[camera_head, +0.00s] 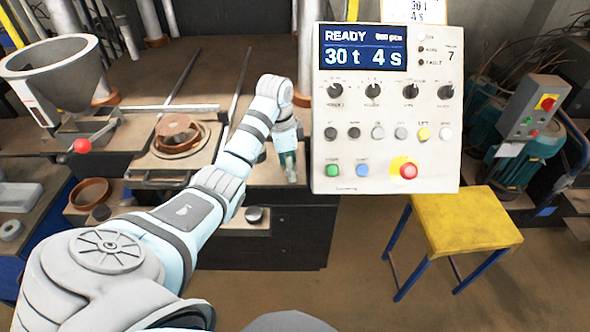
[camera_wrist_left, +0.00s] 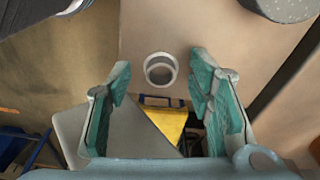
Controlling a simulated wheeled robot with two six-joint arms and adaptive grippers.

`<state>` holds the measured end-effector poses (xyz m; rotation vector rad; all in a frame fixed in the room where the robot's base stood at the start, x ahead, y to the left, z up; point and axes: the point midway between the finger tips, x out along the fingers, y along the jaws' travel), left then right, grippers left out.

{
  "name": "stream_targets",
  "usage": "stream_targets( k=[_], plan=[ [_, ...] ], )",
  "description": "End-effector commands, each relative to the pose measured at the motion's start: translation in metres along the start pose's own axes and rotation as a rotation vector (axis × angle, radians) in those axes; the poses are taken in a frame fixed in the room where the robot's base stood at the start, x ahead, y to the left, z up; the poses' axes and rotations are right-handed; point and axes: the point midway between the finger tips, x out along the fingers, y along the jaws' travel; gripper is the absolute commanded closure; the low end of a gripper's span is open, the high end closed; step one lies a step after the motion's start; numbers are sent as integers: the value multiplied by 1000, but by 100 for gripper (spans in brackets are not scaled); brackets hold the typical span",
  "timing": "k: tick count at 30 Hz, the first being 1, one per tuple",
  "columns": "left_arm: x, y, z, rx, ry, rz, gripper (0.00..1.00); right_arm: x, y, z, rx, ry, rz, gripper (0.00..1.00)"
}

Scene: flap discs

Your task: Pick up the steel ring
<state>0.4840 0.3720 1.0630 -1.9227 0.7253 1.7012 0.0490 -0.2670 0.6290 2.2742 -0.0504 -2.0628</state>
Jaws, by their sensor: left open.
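A small pale grey metal ring, the steel ring (camera_wrist_left: 160,70), lies on a brown bench top in the left wrist view. It appears between my two fingertips but farther away, with bench showing around it. My left gripper (camera_wrist_left: 158,84) is open and empty, with green pads on both fingers. In the head view the left gripper (camera_head: 290,167) points down over the bench (camera_head: 262,110), just left of the control panel. I cannot make out the ring there; the arm or gripper may hide it. My right gripper is not in view.
The control panel (camera_head: 385,110) stands close to the gripper's right. A yellow stool (camera_head: 455,222) is below it. Left are a lever with a red knob (camera_head: 82,146), a brown round mould (camera_head: 177,135), a hopper (camera_head: 55,75) and another grey ring (camera_head: 11,230).

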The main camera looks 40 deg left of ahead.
Motion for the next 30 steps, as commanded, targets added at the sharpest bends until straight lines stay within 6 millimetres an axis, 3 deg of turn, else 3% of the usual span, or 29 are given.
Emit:
stream_targets(
  k=[4,11,23,30],
  plan=[
    [0,0,-1,1,0,0,52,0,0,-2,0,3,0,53],
    [0,0,-2,2,0,0,87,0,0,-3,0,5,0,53],
    [-1,0,-2,3,0,1,88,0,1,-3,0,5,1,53],
    [-12,1,-11,14,1,1,88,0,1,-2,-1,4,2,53]
  ],
)
